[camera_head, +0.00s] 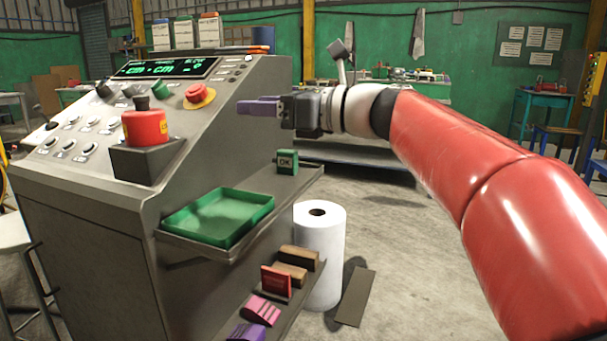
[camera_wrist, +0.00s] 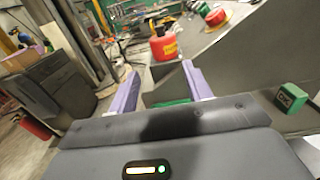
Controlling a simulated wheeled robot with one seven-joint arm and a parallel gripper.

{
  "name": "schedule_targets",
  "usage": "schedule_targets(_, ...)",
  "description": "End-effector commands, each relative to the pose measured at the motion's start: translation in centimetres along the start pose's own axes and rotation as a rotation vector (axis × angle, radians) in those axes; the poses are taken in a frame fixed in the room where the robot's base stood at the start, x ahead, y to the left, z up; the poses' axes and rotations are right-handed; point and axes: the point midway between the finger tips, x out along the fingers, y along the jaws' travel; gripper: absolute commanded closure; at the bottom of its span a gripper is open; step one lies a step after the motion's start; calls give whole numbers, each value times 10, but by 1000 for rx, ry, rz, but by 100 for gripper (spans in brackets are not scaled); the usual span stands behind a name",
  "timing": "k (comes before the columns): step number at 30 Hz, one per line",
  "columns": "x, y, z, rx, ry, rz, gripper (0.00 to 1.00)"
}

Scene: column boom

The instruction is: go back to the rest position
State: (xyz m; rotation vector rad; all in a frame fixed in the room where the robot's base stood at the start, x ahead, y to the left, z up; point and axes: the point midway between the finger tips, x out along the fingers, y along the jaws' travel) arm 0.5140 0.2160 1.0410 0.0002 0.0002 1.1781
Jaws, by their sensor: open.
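My gripper (camera_head: 243,107) is at the end of my red arm, in the air to the right of the console's sloped panel. Its purple fingers point left in the head view. In the wrist view the two purple fingers (camera_wrist: 158,85) stand apart with nothing held between them. The grey console (camera_head: 85,230) fills the left side, with a red emergency button (camera_head: 200,93) and a red canister-like object (camera_head: 146,127) on it. The red object also shows beyond the fingertips in the wrist view (camera_wrist: 163,46).
A green tray (camera_head: 219,217) and a green OK block (camera_head: 287,162) sit on the console's side shelf, below my gripper. A lower shelf holds several coloured blocks (camera_head: 276,282). A white roll (camera_head: 320,255) stands on the floor. Open floor lies right of it.

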Motion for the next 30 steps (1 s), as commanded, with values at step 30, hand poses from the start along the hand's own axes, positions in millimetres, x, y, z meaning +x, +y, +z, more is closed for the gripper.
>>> schedule_targets(30,-224,114,-297,-1605,1128,633,51)
